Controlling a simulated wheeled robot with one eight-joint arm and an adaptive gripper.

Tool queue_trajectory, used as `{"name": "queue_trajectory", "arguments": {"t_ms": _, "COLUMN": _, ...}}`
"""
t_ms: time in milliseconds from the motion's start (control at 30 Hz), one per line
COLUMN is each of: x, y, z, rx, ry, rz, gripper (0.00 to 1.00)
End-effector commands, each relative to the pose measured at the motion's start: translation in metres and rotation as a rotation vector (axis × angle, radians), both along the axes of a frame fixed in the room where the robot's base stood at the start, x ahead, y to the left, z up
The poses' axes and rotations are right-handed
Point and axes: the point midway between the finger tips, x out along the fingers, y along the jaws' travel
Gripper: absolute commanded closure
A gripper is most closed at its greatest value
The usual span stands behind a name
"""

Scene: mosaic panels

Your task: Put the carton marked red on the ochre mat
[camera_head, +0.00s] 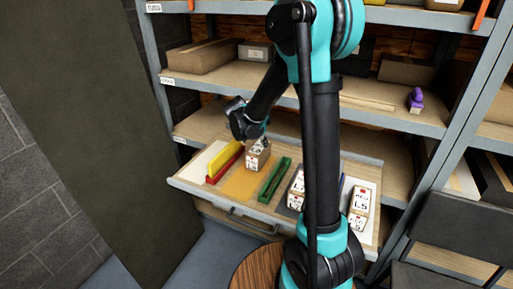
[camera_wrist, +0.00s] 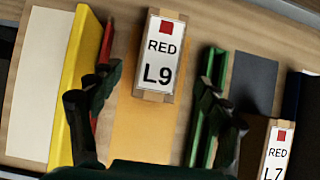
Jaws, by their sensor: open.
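A carton marked RED L9 (camera_wrist: 158,60) is upright at the far part of the ochre mat (camera_wrist: 140,135). In the head view the carton (camera_head: 257,160) appears at the far end of the mat (camera_head: 238,186); whether its whole base lies within the mat is hidden. My gripper (camera_wrist: 152,105) is open, its dark fingers left and right of the carton with gaps between. In the head view my gripper (camera_head: 252,136) is just above and behind the carton. Another carton marked RED L7 (camera_wrist: 277,150) stands to the right.
A yellow divider (camera_wrist: 80,70) and a red strip stand left of the mat, with a white mat (camera_wrist: 42,80) beyond. A green divider (camera_head: 275,180) stands right of it. Several labelled cartons stand further right on the pulled-out drawer (camera_head: 200,190). A shelf (camera_head: 225,82) is above.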

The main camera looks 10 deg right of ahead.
Motion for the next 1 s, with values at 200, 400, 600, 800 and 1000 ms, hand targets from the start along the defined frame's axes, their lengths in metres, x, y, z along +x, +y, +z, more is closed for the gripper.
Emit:
{"name": "queue_trajectory", "arguments": {"t_ms": 200, "x": -0.011, "y": 0.007, "z": 0.021, "rx": -0.001, "ry": 0.0, "rz": -0.001, "gripper": 0.23}}
{"name": "queue_trajectory", "arguments": {"t_ms": 400, "x": -0.014, "y": 0.009, "z": 0.027, "rx": -0.001, "ry": 0.0, "rz": -0.001, "gripper": 0.23}}
{"name": "queue_trajectory", "arguments": {"t_ms": 600, "x": -0.014, "y": 0.009, "z": 0.027, "rx": -0.001, "ry": 0.0, "rz": -0.001, "gripper": 0.23}}
{"name": "queue_trajectory", "arguments": {"t_ms": 800, "x": -0.014, "y": 0.009, "z": 0.026, "rx": -0.001, "ry": 0.0, "rz": -0.001, "gripper": 0.23}}
{"name": "queue_trajectory", "arguments": {"t_ms": 1000, "x": -0.014, "y": 0.009, "z": 0.026, "rx": 0.0, "ry": 0.0, "rz": -0.001, "gripper": 0.23}}
